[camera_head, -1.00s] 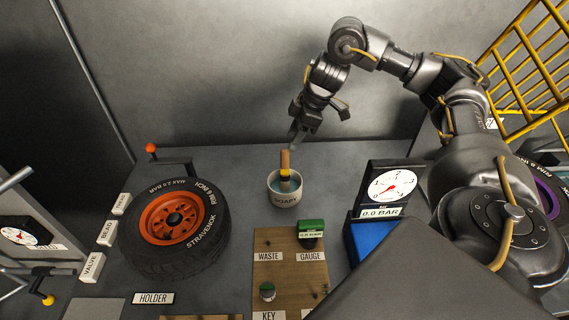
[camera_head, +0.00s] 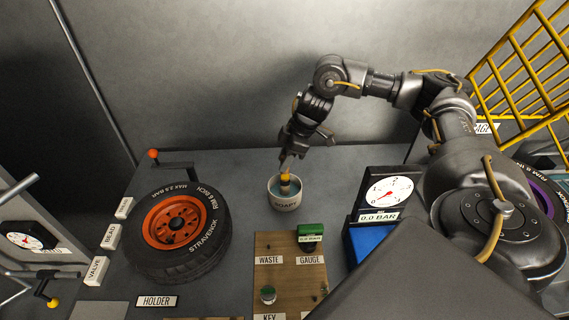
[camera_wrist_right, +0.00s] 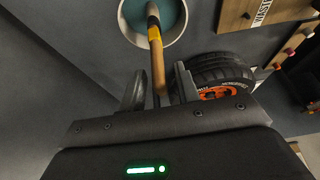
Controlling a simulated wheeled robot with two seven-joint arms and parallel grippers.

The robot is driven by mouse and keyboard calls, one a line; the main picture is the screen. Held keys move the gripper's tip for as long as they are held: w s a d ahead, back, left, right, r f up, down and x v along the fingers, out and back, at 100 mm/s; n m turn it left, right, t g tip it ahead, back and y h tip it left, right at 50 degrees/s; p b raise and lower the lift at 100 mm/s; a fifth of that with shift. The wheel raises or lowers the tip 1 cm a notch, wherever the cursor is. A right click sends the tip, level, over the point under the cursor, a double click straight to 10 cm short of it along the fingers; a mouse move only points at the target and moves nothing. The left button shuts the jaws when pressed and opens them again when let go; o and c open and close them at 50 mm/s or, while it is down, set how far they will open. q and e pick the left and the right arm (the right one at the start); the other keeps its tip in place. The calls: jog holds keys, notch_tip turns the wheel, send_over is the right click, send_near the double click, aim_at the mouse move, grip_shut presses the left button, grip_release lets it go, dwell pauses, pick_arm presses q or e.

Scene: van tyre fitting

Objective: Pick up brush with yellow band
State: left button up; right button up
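The brush with the yellow band (camera_head: 285,178) stands in the white SOAPY pot (camera_head: 285,203), with its handle up. In the right wrist view the wooden handle (camera_wrist_right: 157,66) runs up to the yellow band and on into the pot (camera_wrist_right: 126,24). My right gripper (camera_head: 288,160) is at the top of the handle. In the right wrist view its fingers (camera_wrist_right: 160,88) are open on either side of the handle, with a gap visible. The bristles are hidden in the pot. My left gripper is not in view.
A tyre on an orange rim (camera_head: 175,226) lies left of the pot. A wooden board (camera_head: 275,245) with labels and a green item (camera_head: 310,233) is in front. A dial gauge (camera_head: 387,192) stands to the right. The table behind the pot is clear.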

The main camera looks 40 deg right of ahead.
grip_shut()
